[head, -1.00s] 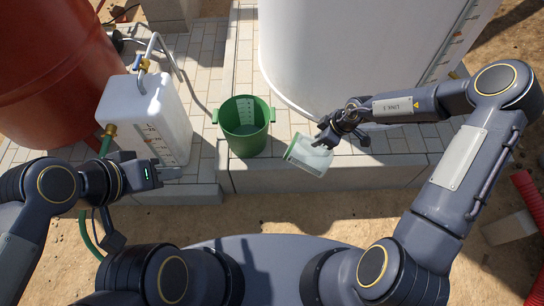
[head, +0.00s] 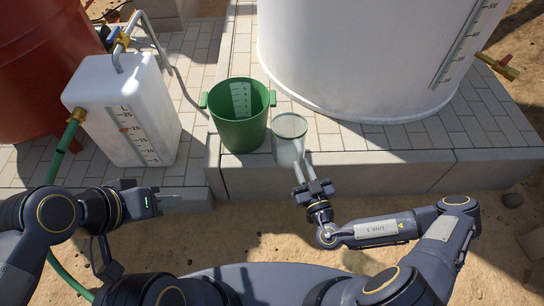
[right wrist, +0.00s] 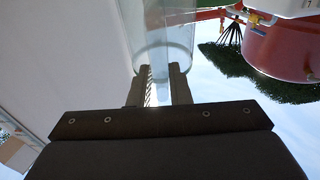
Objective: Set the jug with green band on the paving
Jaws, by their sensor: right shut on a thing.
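The clear jug with a green band (head: 289,142) is upright at the front edge of the raised paving (head: 376,137), just right of the green bucket. My right gripper (head: 301,172) is shut on the jug's near side. In the right wrist view the fingers reach the see-through jug (right wrist: 166,42). I cannot tell whether the jug's base touches the paving. My left gripper (head: 170,201) is at the left, away from the jug, beside the lower paving; whether its fingers are apart is unclear.
A green bucket (head: 238,132) stands close left of the jug. A large white tank (head: 350,60) rises behind it. A white container (head: 125,115) with a green hose (head: 66,140) stands at left. Paving right of the jug is clear.

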